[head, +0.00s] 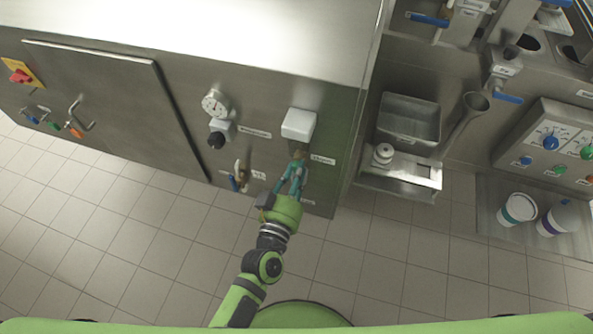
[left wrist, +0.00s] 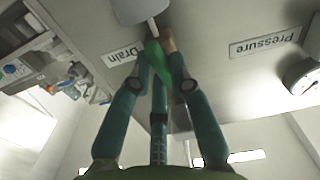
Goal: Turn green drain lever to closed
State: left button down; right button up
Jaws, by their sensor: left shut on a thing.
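The green drain lever (left wrist: 154,56) shows in the left wrist view between my fingers, beside the Drain label (left wrist: 123,54). My left gripper (left wrist: 160,72) has teal fingers and is shut on the lever. In the head view my left gripper (head: 297,164) reaches up to the brass drain valve (head: 299,153), just below a white box (head: 298,124) on the steel cabinet front. The fingers hide most of the lever there, so its exact angle is hard to tell. My right gripper is not in view.
A blue-handled valve (head: 238,177) sits left of my gripper, below a pressure gauge (head: 215,103). A steel station with a funnel (head: 474,103) and shelf stands right. Two tubs, one of them a white tub (head: 518,208), stand lower right. The tiled floor in front is clear.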

pick_arm(q)
jog(key=n, duration=1.2)
jog(key=shift+w+a, duration=0.15)
jog(key=shift+a, duration=0.15)
jog(key=shift+a+n, duration=0.1)
jog(key=shift+n, duration=2)
jog(key=c, duration=1.1)
grip_release()
jog(key=shift+c, duration=0.2)
jog(key=v, duration=1.2)
